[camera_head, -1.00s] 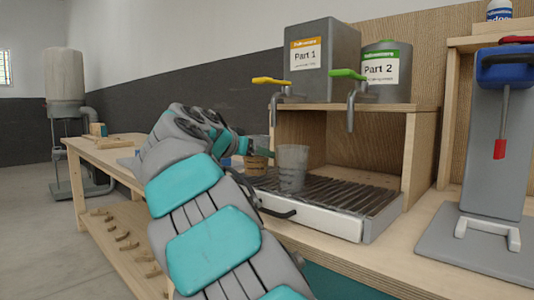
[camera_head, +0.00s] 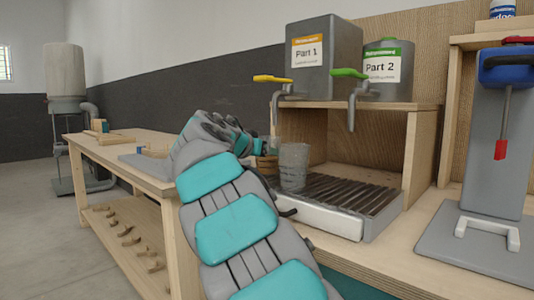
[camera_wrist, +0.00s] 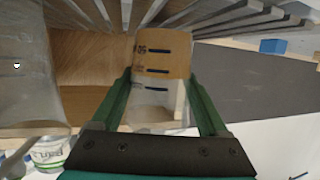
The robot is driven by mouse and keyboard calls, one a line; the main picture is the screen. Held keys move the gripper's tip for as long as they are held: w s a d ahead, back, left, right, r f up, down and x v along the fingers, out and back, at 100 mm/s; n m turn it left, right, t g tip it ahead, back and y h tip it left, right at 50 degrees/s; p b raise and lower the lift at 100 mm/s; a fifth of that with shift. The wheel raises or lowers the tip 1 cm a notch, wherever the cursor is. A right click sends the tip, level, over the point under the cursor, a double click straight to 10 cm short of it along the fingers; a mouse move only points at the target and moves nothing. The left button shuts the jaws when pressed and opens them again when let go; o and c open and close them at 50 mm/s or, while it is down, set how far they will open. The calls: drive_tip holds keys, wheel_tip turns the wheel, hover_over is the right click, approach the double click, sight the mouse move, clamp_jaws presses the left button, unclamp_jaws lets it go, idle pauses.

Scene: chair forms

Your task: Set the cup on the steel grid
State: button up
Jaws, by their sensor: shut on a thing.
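A clear cup with an amber layer at its bottom (camera_wrist: 160,65) is held between the green fingers of my gripper (camera_wrist: 160,100), which is shut on it. In the head view this cup (camera_head: 266,165) is partly hidden behind my arm and another clear cup. The steel grid (camera_head: 352,193) is a tray of dark slats below the dispensers; its slats show at the top of the wrist view, where the picture is upside down. The held cup is at the grid's left end; I cannot tell whether it touches the slats.
A clear, empty-looking cup (camera_head: 294,167) stands on the grid, just right of the held cup. Dispensers Part 1 (camera_head: 325,75) and Part 2 (camera_head: 387,85) stand above with taps overhanging. The grid's right part is clear. A grey press (camera_head: 500,150) stands at right.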

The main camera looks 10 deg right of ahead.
drive_tip(key=shift+f+b, duration=0.25)
drive_tip(key=shift+b, duration=0.05)
drive_tip(key=o, duration=0.9)
drive_tip(key=shift+c, duration=0.2)
drive_tip(key=shift+r, duration=0.2)
drive_tip(key=shift+s+r, duration=0.1)
drive_tip(key=v, duration=1.1)
drive_tip(key=shift+s+a+b, duration=0.25)
drive_tip(key=shift+b, duration=0.15)
drive_tip(key=shift+r, duration=0.1)
